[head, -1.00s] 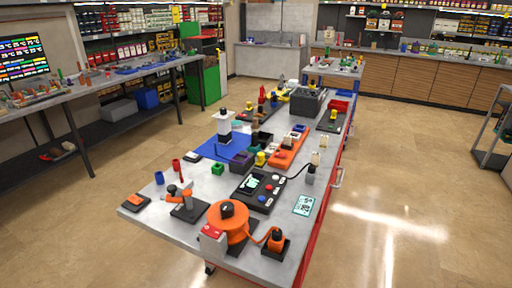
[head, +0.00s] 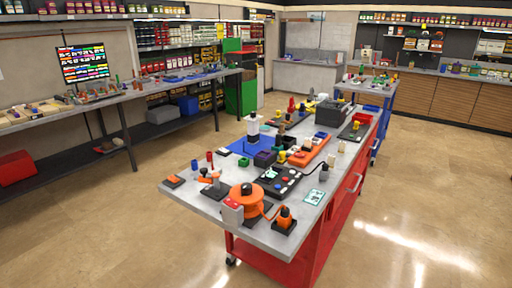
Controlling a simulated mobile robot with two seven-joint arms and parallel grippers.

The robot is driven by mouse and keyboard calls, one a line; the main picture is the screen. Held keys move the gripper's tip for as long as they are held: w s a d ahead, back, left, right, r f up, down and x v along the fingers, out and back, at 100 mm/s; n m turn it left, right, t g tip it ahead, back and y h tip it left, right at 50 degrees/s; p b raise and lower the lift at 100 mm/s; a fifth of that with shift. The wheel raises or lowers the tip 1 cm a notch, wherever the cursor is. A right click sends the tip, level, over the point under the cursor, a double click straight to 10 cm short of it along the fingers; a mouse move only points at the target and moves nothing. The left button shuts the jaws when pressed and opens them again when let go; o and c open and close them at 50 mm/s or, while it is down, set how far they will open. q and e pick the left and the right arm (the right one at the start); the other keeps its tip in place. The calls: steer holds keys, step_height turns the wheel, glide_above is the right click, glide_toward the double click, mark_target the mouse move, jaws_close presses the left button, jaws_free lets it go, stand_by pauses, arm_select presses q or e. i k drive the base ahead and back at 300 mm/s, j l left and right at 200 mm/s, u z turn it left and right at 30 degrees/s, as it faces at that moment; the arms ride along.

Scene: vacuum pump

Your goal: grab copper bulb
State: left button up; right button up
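The workbench (head: 227,205) with a grey top and red cabinet stands right of centre in the head view, crowded with small parts. I cannot tell for sure which part is the copper bulb at this distance. A small brownish piece (head: 281,130) stands among the parts behind the blue mat (head: 238,147). An orange round unit (head: 245,200) with a dark knob and a smaller orange-and-black piece (head: 285,218) sit at the near end. Neither of my grippers shows in the view.
A long bench (head: 105,100) with tools and a screen (head: 84,64) runs along the left, with a red box (head: 17,168) on its lower shelf. A green cabinet (head: 240,96) stands behind. The floor (head: 95,215) in front and to the right is clear.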

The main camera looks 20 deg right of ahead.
mark_target(278, 137)
steer(key=i+j+u, duration=0.1)
steer(key=u, duration=1.2)
steer(key=i+l, duration=0.15)
steer(key=i, duration=0.45)
steer(key=i+l, duration=0.15)
steer(key=i, duration=0.45)
steer(key=i+l, duration=0.15)
steer(key=i, duration=0.45)
steer(key=i+l+u, duration=0.1)
steer(key=i, duration=0.5)
steer(key=i+z, duration=0.2)
steer(key=z, duration=0.15)
steer(key=i+z, duration=0.15)
steer(key=z, duration=0.15)
steer(key=i+j+z, duration=0.1)
steer(key=z, duration=0.25)
steer(key=i, duration=0.05)
